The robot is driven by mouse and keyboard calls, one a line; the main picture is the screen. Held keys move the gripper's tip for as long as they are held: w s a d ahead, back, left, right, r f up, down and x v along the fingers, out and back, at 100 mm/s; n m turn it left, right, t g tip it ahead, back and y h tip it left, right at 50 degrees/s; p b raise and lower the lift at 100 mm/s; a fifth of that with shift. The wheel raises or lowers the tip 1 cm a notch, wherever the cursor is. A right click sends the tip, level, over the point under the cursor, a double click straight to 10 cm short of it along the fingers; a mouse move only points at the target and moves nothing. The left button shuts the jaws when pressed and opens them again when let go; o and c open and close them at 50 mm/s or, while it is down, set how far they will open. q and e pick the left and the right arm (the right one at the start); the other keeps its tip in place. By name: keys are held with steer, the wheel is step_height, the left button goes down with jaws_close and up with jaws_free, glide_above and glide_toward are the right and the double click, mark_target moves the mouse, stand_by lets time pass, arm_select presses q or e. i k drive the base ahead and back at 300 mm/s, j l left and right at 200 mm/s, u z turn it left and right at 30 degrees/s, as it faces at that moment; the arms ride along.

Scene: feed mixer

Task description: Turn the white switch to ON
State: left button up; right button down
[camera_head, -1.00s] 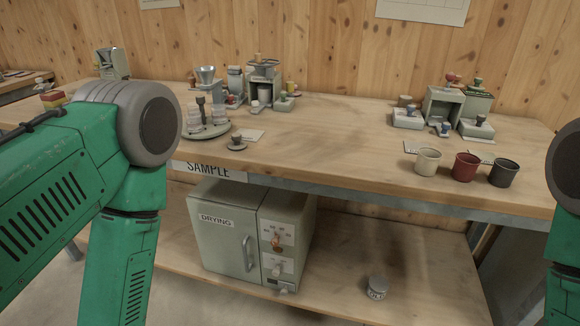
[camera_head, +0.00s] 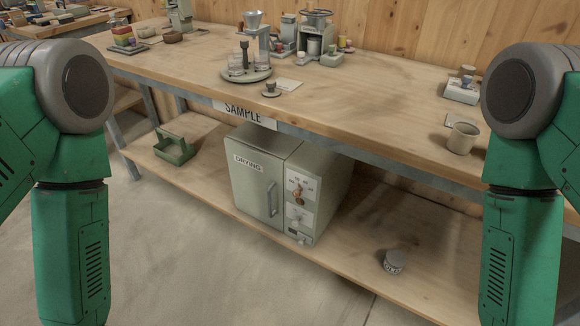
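The drying oven (camera_head: 262,180) is a grey-green box labelled DRYING on the lower shelf, with a door and a vertical handle at its front. Its control panel (camera_head: 300,200) is on the right of the front. My green arms hang down at the left and right edges. Both grippers are below the picture and not seen.
The wooden workbench (camera_head: 390,110) above the oven overhangs the lower shelf (camera_head: 350,240). A small lidded jar (camera_head: 394,262) stands on the shelf to the right, and a green caddy (camera_head: 174,149) to the left. A beige cup (camera_head: 462,138) is on the bench. The floor in front is clear.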

mark_target(295, 222)
steer(key=i+l+z, duration=0.15)
steer(key=z, duration=0.3)
steer(key=i+z, duration=0.4)
steer(key=k+l, duration=0.05)
steer(key=k, duration=0.05)
